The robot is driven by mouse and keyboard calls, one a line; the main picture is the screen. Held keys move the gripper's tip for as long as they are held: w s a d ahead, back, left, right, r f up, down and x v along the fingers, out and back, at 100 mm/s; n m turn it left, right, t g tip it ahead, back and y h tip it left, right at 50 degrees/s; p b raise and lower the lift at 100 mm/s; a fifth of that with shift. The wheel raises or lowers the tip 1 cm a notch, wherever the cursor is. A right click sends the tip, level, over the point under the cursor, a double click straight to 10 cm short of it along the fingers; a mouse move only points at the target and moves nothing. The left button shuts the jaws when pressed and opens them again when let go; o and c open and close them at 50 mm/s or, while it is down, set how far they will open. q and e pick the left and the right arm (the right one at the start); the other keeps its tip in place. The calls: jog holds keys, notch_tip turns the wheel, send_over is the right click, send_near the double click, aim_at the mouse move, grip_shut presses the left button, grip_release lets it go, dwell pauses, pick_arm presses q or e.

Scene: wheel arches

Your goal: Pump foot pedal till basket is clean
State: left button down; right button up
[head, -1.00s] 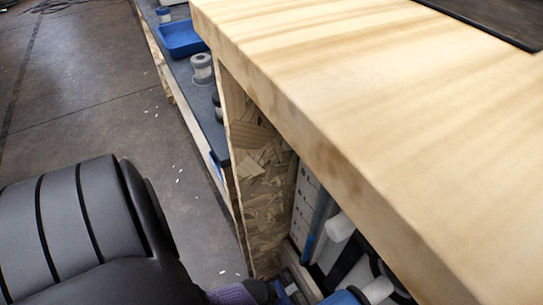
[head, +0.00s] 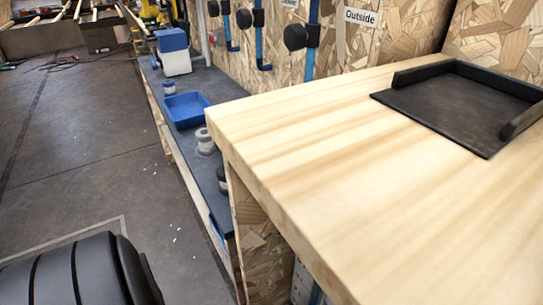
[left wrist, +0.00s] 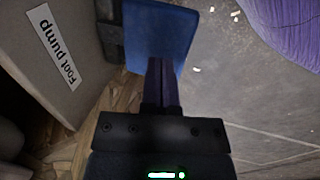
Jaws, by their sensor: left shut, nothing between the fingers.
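A blue pedal (left wrist: 165,28) shows at the top of the left wrist view, joined to a dark mount on its left. A white label reading "Foot pump" (left wrist: 57,47) is on the pale panel beside it. My left gripper (left wrist: 162,66) is shut and empty, its dark fingertips overlapping the lower part of the pedal in the picture. I cannot tell whether they touch it. The basket is not in view. My right gripper is not in view, and the head view shows neither gripper.
A wooden worktop (head: 330,150) fills the right, bearing a black tray (head: 440,105). Left of it, a low shelf holds a blue tray (head: 186,109), a grey spool (head: 205,140) and a blue-and-white container (head: 174,52). Grey floor (head: 85,150) lies open at the left.

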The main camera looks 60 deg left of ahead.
pick_arm(q)
jog(key=shift+f, duration=0.15)
jog(key=b+x, duration=0.2)
jog(key=s+b+x, duration=0.1)
jog(key=shift+w+f+b, duration=0.1)
jog(key=shift+f+b, duration=0.3)
jog(key=shift+f, duration=0.1)
notch_tip(320, 180, up, 5)
jog(key=p, duration=0.4)
jog(key=shift+w+p, duration=0.15)
jog(key=shift+p, duration=0.2)
jog(key=shift+f, duration=0.35)
jog(key=shift+s+b+x, duration=0.25)
jog(key=shift+b+x, duration=0.75)
jog(key=shift+b, duration=0.1)
jog(key=shift+s+b+x, duration=0.25)
jog(key=shift+b+x, duration=0.75)
jog(key=shift+b, duration=0.1)
jog(key=w+p+v, duration=0.2)
jog(key=p+v, duration=0.8)
jog(key=shift+r, duration=0.3)
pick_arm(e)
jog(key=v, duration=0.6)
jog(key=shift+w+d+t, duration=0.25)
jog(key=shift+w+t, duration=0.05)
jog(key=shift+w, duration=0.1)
pick_arm(q)
jog(key=shift+w, duration=0.1)
